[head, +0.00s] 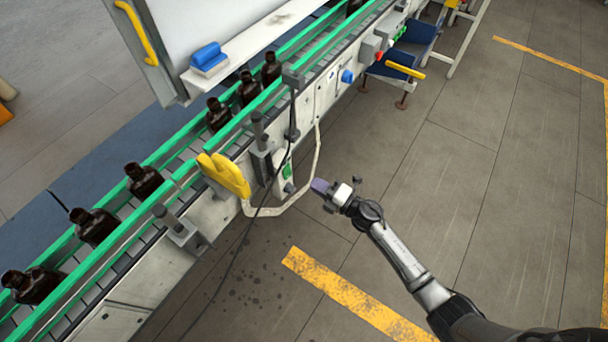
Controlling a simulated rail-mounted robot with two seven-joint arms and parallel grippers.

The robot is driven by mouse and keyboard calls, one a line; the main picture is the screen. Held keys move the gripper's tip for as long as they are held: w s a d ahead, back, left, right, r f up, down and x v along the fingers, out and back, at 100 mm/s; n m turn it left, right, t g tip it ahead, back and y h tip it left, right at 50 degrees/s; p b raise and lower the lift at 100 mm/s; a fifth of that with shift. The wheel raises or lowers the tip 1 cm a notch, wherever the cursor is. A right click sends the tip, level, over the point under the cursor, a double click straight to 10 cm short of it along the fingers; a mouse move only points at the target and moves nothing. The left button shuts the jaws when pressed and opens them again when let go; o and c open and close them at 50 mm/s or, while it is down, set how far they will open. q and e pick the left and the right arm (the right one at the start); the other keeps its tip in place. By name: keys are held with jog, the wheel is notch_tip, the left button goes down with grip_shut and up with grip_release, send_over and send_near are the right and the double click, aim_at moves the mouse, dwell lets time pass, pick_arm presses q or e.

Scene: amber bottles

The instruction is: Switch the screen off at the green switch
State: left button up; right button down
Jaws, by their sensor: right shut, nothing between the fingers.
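A small control box (284,178) with a green switch (287,170) is mounted on the near side of the conveyor, below the rail. My right gripper (320,186) is shut and empty. In the picture it is just to the right of the box, its fingertips pointing left towards it, with a visible gap. A second green control (400,32) shows farther along the conveyor near a red button (380,54). I cannot make out a lit screen. My left gripper is not in view.
Several amber bottles (145,181) stand on the green-railed conveyor. A yellow clamp-like part (226,174) and a bent pale tube (317,150) are close to the box, and a dark cable hangs there. A blue bin (415,40) stands at the back. The floor at right is clear.

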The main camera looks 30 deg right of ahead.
jog(key=shift+r+v, duration=0.25)
jog(key=shift+v, duration=1.1)
jog(key=shift+r+v, duration=0.2)
jog(key=shift+v, duration=1.15)
